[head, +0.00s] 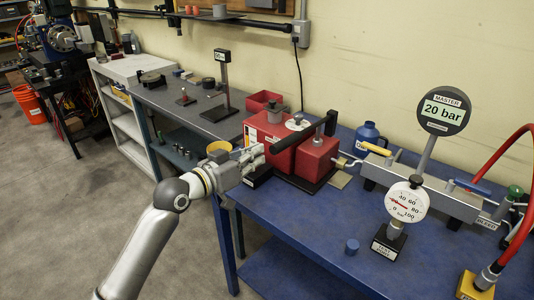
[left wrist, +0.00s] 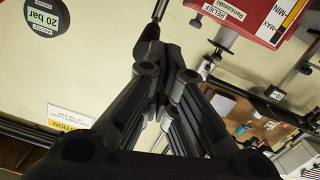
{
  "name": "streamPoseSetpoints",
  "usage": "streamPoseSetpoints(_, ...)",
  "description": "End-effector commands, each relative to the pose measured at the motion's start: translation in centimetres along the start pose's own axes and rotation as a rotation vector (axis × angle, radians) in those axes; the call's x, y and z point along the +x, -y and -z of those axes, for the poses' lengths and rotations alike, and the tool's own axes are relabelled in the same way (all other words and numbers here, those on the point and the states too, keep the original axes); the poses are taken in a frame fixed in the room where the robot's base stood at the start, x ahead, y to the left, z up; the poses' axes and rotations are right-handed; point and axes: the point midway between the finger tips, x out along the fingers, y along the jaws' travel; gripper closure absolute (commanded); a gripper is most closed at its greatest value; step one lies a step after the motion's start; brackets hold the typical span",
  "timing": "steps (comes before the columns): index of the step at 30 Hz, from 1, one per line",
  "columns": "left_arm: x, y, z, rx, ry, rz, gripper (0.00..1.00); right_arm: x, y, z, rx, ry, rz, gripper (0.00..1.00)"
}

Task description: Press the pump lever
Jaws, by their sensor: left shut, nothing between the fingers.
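The red hand pump (head: 318,158) stands on the blue bench, and part of it shows upside down in the left wrist view (left wrist: 258,14). Its black pump lever (head: 298,134) slants across the front of the pump, with its grip end toward the left. My left gripper (head: 259,158) is shut and empty, close to the lever's grip end. In the left wrist view the shut fingers (left wrist: 168,78) have a dark bar, likely the lever (left wrist: 150,32), just past their tips. I cannot tell whether they touch it. My right gripper is out of view.
A MASTER display (head: 443,110) reads 20 bar on a post. A white dial gauge (head: 407,202) stands before the grey manifold (head: 430,192). A blue bottle (head: 368,136) is behind the pump. A yellow-rimmed cup (head: 219,148) is near my left wrist.

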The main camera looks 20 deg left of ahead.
Motion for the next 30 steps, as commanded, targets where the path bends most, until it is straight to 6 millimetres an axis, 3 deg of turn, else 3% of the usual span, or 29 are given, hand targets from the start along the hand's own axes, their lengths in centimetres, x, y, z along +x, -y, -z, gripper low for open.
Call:
streamPoseSetpoints(3,-1.9,0.1,-0.3,0.003,0.000,0.001,1.00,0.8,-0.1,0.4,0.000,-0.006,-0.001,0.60)
streamPoseSetpoints(9,-3.3,0.0,-0.1,0.001,-0.003,-0.001,1.00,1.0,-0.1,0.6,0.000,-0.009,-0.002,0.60)
streamPoseSetpoints(30,-3.4,0.0,0.0,0.000,-0.004,-0.001,1.00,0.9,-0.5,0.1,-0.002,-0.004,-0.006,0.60)
